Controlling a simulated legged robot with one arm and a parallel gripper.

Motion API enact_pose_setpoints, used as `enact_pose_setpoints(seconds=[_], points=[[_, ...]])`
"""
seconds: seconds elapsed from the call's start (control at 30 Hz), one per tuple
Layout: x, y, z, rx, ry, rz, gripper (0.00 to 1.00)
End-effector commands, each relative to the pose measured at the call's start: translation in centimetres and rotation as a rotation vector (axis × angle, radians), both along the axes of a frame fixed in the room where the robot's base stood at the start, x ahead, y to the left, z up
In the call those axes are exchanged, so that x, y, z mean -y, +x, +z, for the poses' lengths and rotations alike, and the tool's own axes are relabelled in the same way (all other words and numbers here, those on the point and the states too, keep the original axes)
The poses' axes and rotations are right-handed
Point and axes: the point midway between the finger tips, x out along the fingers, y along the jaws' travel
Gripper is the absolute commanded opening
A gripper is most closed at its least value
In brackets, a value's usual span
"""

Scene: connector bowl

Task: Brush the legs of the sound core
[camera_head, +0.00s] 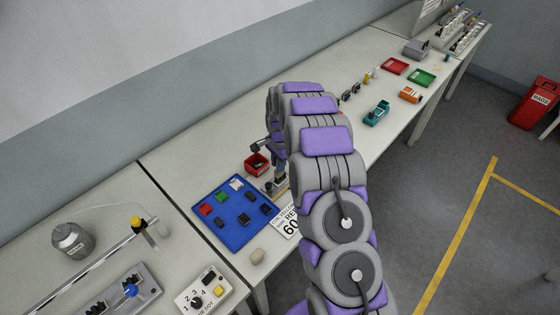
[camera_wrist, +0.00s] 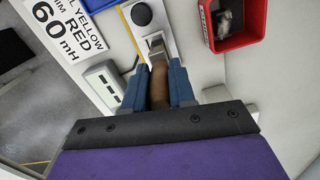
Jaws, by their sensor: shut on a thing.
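My gripper (camera_wrist: 158,82) is shut on a brown handle (camera_wrist: 158,92), which lies between its two blue fingers in the wrist view. A small metal-coloured part shows past the far end of the handle, over a pale fixture (camera_wrist: 168,18) with a round black knob. I cannot tell whether the metal part belongs to the handle or touches the fixture. In the head view the fixture (camera_head: 275,185) stands right of the blue tray (camera_head: 212,222), and my arm hides much of the grip. I cannot single out the sound core or its legs.
A red bin (camera_wrist: 238,40) with a grey item inside stands right of the fixture; it also shows in the head view (camera_head: 257,163). A printed "60 mH" card (camera_wrist: 72,38) and a pale device (camera_wrist: 103,85) lie left. The blue tray holds several coloured blocks.

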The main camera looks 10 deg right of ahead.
Motion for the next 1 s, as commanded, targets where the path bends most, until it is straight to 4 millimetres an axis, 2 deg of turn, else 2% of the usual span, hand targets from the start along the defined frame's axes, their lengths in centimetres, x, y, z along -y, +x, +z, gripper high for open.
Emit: enact_pose_setpoints(seconds=[0.33,1.0], points=[[-0.3,-0.3,-0.1,-0.002,0.0,-0.001,0.0],[1.6,1.0,0.1,0.0,-0.001,0.0,0.0]])
